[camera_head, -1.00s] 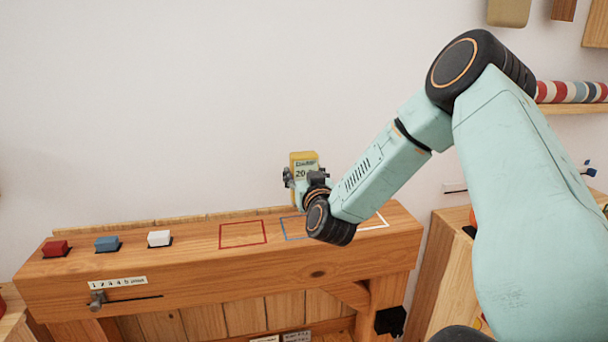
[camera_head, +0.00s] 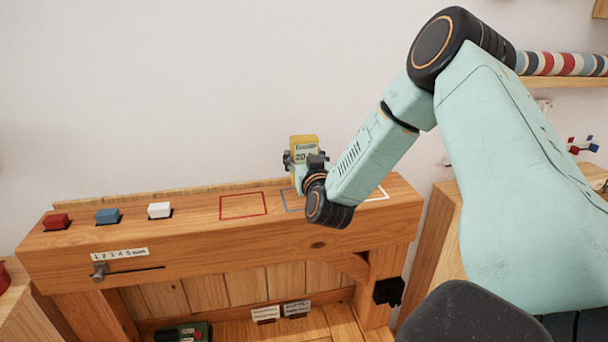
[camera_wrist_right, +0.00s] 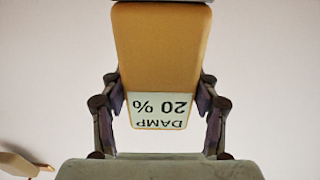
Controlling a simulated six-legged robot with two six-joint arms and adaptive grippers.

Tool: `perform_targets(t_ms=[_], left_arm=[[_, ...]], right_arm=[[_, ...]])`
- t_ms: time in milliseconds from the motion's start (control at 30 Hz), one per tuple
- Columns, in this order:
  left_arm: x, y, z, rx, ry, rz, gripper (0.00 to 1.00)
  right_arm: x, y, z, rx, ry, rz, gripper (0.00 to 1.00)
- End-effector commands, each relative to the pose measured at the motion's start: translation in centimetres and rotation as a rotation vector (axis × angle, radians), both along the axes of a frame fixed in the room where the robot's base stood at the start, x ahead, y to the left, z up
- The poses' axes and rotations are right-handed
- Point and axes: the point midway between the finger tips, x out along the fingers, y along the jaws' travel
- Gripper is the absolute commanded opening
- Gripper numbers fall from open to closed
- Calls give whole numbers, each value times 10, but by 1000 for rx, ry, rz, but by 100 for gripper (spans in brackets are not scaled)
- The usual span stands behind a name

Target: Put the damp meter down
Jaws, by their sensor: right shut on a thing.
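The damp meter (camera_head: 304,143) is a yellow block with a pale label, upright above the back of the wooden beam in the head view. My right gripper (camera_head: 305,160) is shut on it. In the right wrist view the damp meter (camera_wrist_right: 160,50) sits between both fingers of my right gripper (camera_wrist_right: 160,100), and its label reads "DAMP 20 %" upside down. My gripper and wrist hide its lower part in the head view, so I cannot tell whether it touches the beam. My left gripper is not in view.
The beam top (camera_head: 190,222) carries a red block (camera_head: 56,221), a blue block (camera_head: 108,215) and a white block (camera_head: 159,209) at left. A red outlined square (camera_head: 243,206) is empty; blue and white outlines are partly hidden by my arm. A slider (camera_head: 99,270) projects in front.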

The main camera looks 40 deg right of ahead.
Motion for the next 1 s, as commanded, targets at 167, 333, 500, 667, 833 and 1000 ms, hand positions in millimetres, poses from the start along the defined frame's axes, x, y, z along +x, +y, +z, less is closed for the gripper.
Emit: perform_targets(t_ms=[167,333,500,667,833,1000], left_arm=[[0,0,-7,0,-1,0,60],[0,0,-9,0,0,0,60],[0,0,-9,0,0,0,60],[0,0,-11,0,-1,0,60],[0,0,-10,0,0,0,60],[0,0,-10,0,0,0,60]], right_arm=[[0,0,-26,-3,1,1,30],[0,0,-36,-1,-3,1,30],[0,0,-35,-1,-3,1,30],[0,0,-38,-1,-3,1,30],[0,0,-39,0,-1,1,72],[0,0,-39,0,-1,1,84]])
